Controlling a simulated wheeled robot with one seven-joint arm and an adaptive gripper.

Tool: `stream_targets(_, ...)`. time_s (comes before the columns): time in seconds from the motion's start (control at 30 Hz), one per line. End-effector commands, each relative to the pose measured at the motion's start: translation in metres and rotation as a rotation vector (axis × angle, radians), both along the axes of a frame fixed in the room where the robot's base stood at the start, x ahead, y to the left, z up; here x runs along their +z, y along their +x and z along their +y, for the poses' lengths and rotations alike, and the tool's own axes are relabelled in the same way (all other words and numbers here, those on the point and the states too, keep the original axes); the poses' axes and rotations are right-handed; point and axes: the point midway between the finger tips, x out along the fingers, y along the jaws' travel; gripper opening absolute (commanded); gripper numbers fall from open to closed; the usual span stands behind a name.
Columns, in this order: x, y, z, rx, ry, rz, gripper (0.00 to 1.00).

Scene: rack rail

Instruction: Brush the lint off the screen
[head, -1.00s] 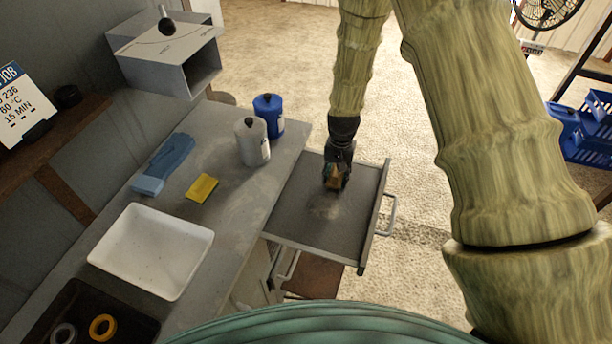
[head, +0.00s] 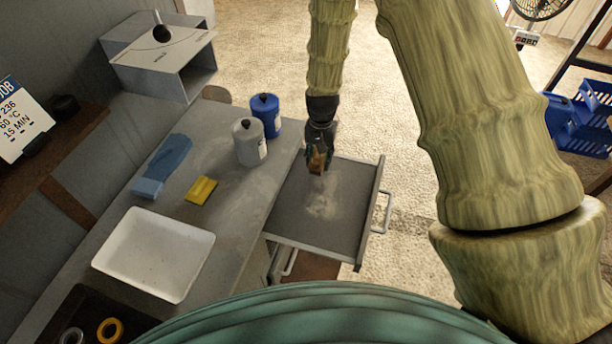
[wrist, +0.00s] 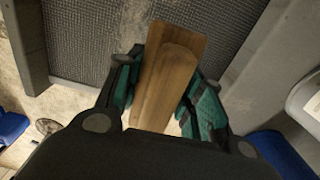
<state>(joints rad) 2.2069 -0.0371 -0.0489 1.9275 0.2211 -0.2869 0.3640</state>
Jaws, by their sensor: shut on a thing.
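The screen (head: 345,228) is a dark mesh in a grey metal frame with a handle, pulled out like a drawer at the right of the counter. A pale patch of lint (head: 323,205) lies on its middle. My gripper (head: 318,165) is over the screen's far left part, shut on a brown wooden brush (head: 316,160). In the wrist view the wooden brush (wrist: 168,80) sits tilted between the green finger pads, with the mesh (wrist: 95,40) beyond it. The brush's bristles are hidden, and I cannot tell whether it touches the mesh.
A grey canister (head: 249,143) and a blue canister (head: 266,115) stand on the counter close left of my gripper. A white tray (head: 153,252), a yellow sponge (head: 201,190) and a blue cloth (head: 163,165) lie farther left. The screen's near half is clear of objects.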

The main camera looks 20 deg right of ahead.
Motion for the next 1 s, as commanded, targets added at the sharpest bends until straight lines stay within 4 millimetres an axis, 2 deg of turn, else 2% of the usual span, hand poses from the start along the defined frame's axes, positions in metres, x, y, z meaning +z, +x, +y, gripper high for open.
stream_targets(0.03, 0.008, 0.000, 0.000, 0.000, 0.000, 0.000, 0.00)
stream_targets(0.33, 0.032, 0.000, -0.001, -0.001, 0.000, 0.000, 0.00)
stream_targets(1.0, 0.034, 0.000, 0.001, 0.008, 0.001, -0.001, 0.00)
